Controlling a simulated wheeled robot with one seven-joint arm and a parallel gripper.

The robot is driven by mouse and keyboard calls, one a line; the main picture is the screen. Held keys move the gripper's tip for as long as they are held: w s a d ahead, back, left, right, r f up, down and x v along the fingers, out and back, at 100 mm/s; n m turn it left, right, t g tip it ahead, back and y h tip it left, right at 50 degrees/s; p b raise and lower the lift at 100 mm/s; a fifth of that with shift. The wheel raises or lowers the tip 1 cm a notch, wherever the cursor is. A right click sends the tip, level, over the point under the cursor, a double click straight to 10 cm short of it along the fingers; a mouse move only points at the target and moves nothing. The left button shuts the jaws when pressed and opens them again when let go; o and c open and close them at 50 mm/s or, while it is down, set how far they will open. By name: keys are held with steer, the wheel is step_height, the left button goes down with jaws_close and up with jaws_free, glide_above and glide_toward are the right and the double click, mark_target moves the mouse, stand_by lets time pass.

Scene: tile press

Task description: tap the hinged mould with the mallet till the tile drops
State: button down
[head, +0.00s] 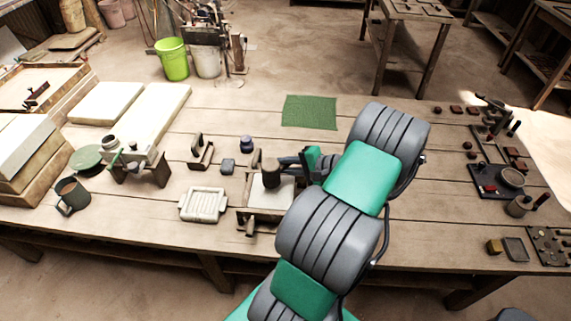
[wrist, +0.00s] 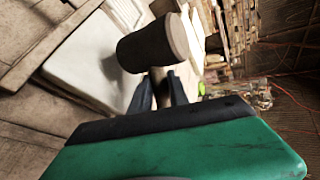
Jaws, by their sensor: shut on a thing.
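My gripper (head: 288,163) is shut on the mallet, whose dark round head (head: 271,175) is over the far part of the hinged mould (head: 258,213). In the wrist view the mallet head (wrist: 152,45) stands just beyond my two fingertips (wrist: 160,88), and its handle is mostly hidden. The mould has a brown frame around a pale flat face, with a stubby handle (head: 250,229) at its near side. The pale face (wrist: 92,62) also shows left of the mallet head in the wrist view. I cannot tell whether the head touches it. My arm hides the mould's right side.
A green mat (head: 309,112) lies flat at the back. A dark mug (head: 72,196) stands far left.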

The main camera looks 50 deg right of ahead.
mark_target(285, 183)
steer(key=shift+r, duration=0.15)
step_height(285, 183, down, 6)
steer(key=b, duration=0.4)
steer(key=shift+r, duration=0.15)
step_height(285, 183, up, 6)
steer(key=p, duration=0.5)
steer(key=shift+f, duration=0.25)
steer(key=shift+f+b, duration=0.25)
steer(key=shift+b, duration=0.1)
step_height(285, 183, down, 4)
steer(key=b, duration=0.3)
steer(key=shift+f, duration=0.2)
steer(key=shift+r, duration=0.15)
step_height(285, 183, up, 4)
steer(key=p, duration=0.3)
